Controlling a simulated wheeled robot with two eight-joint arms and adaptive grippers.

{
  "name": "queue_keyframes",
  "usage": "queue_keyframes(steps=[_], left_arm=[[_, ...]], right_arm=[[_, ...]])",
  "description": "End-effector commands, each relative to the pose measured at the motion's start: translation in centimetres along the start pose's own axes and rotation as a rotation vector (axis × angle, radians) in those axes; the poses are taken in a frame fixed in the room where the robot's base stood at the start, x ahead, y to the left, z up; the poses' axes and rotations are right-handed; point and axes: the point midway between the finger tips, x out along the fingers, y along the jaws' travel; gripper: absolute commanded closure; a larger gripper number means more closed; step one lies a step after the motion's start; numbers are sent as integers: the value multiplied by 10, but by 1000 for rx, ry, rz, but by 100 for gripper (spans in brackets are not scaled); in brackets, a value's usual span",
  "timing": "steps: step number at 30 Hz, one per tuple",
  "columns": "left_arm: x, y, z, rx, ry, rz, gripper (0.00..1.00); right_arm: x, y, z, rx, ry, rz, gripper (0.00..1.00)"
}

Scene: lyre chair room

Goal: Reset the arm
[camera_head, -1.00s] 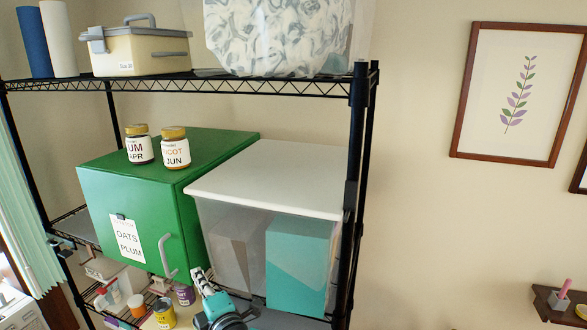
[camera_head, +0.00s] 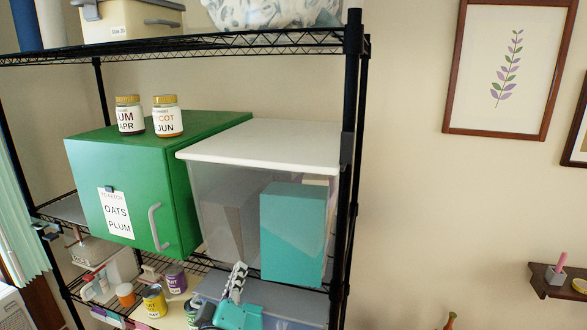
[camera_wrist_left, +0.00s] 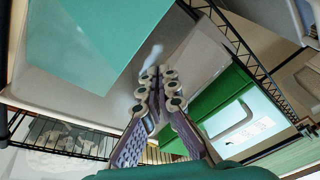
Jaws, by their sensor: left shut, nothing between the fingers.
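My left gripper (camera_head: 237,272) rises from the bottom of the head view, in front of the lower part of the clear bin. Its fingers are shut and empty. In the left wrist view the closed fingers (camera_wrist_left: 158,82) point up the picture, with nothing between them. My right gripper is not in view.
A black wire rack holds a green box (camera_head: 130,190) with two jars (camera_head: 148,116) on top. Small cans (camera_head: 154,300) stand on the shelf below.

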Motion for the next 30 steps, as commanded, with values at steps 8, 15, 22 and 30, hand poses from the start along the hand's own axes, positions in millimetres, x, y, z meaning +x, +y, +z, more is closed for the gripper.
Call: queue_keyframes(steps=[8,15,22,30], left_arm=[[-100,-149,143,501,-558,-189,100],[-184,-251,172,716,-841,-428,100],[-211,-275,171,767,-916,-510,100],[-210,-274,170,766,-915,-508,100]], right_arm=[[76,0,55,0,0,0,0],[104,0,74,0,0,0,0],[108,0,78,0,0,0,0],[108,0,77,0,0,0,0]])
